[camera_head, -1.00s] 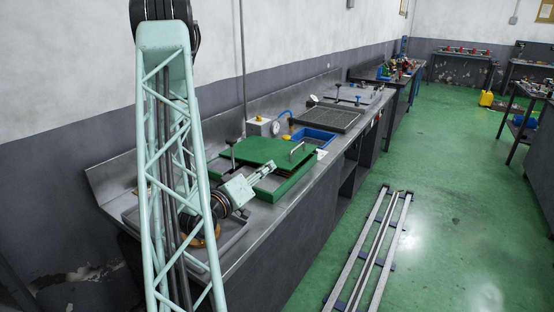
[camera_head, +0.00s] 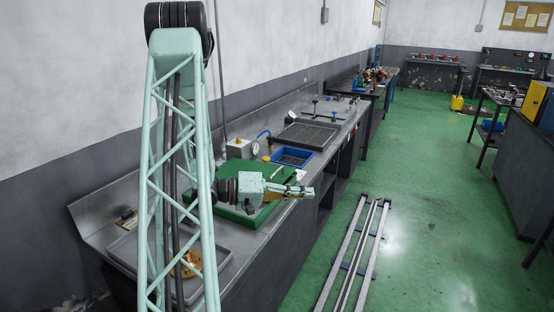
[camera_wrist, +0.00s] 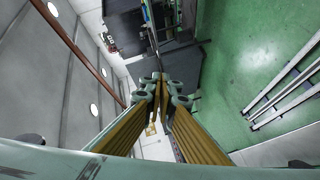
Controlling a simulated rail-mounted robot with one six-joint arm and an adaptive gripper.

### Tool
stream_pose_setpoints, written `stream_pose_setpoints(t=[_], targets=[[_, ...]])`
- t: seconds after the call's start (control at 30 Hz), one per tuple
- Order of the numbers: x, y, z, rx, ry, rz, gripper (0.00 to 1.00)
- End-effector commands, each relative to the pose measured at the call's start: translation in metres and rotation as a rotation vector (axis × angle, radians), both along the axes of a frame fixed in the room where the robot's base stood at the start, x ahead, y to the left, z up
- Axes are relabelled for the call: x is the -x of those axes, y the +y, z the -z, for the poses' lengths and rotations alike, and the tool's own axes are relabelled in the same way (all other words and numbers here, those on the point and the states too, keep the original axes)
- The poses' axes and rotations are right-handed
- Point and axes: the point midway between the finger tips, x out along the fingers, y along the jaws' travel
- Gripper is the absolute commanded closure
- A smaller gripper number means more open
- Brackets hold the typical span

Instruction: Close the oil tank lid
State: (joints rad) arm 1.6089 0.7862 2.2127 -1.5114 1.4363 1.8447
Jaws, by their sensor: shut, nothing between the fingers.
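The green oil tank (camera_head: 236,216) stands on the metal bench left of the picture's middle in the head view. Its flat green lid (camera_head: 285,171) shows only in part behind my gripper, and its handle is hidden. I cannot tell how fully the lid covers the tank. My gripper (camera_head: 310,191) is shut and empty, pointing right, in front of the lid in the picture. Whether it touches the lid is unclear. In the wrist view, the fingers of my gripper (camera_wrist: 160,80) meet at their tips with nothing between them, and no lid is recognisable.
A blue tray (camera_head: 292,158), a pressure gauge (camera_head: 255,148) and a dark grated tray (camera_head: 308,135) stand farther along the bench. A metal tray (camera_head: 225,250) lies at the near end. Metal rails (camera_head: 352,250) lie on the open green floor to the right.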

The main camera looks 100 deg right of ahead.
Motion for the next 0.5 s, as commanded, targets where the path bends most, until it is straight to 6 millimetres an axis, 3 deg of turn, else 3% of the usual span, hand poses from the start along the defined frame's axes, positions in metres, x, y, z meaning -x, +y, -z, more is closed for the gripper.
stream_pose_setpoints(t=[0.3,0.5], targets=[[0.012,0.033,-0.002,-0.100,-0.202,0.260,1.00],[0.006,0.039,0.004,-0.136,-0.372,0.381,1.00]])
